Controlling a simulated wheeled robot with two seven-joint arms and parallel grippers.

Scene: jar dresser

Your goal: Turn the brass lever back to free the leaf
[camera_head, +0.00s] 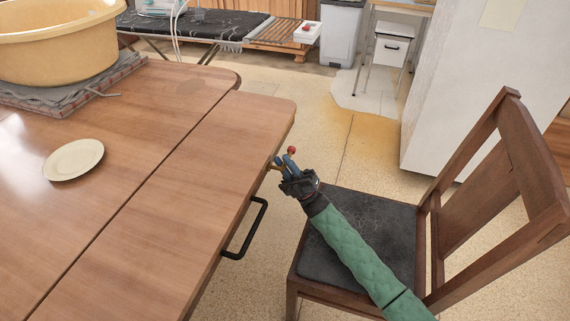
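The wooden table's leaf (205,165) is the strip along the right side, level with the rest of the top and divided from it by a dark seam. A small red ball (291,150) shows just beyond the leaf's right edge, at my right gripper; it looks like the lever's knob. A bit of brass (271,164) shows between the leaf edge and the gripper. My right gripper (283,165), with blue fingers, is at this lever, and hides most of it. Whether its fingers are closed on the lever is too small to tell. My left gripper is out of view.
A black bar handle (245,229) sticks out from the leaf's right side. A wooden chair (522,165) with a dark seat stands close on the right, under my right arm. A cream plate (74,160) and a yellow tub (60,45) are on the table.

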